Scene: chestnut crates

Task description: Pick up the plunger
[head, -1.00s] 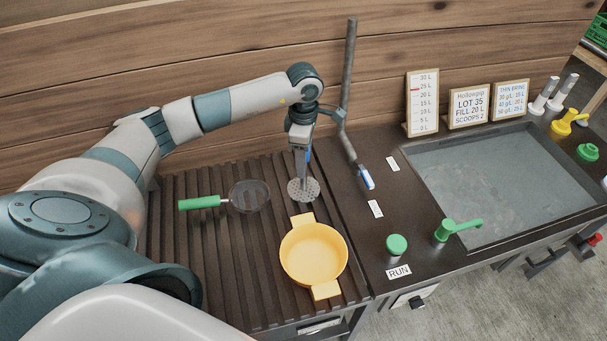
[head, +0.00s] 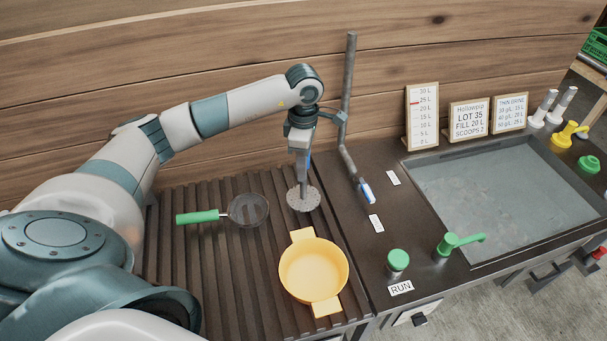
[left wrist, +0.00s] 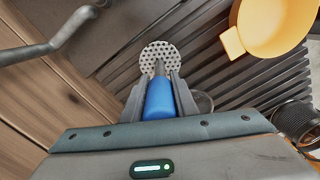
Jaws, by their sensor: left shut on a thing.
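The plunger has a round perforated grey disc (head: 303,198) at its lower end and a blue handle. My left gripper (head: 304,160) points down above the ribbed board and is shut on the plunger. In the left wrist view the blue handle (left wrist: 160,98) sits between the two fingers, with the perforated disc (left wrist: 161,54) beyond them. The disc is over or on the ribbed board; I cannot tell whether it touches. My right gripper is not in view.
A yellow pot (head: 313,268) stands just in front of the disc. A green-handled strainer (head: 247,210) lies to the left. A grey pipe (head: 348,90) rises right of my left gripper. A sunken basin (head: 500,185) and a green tap (head: 450,243) are further right.

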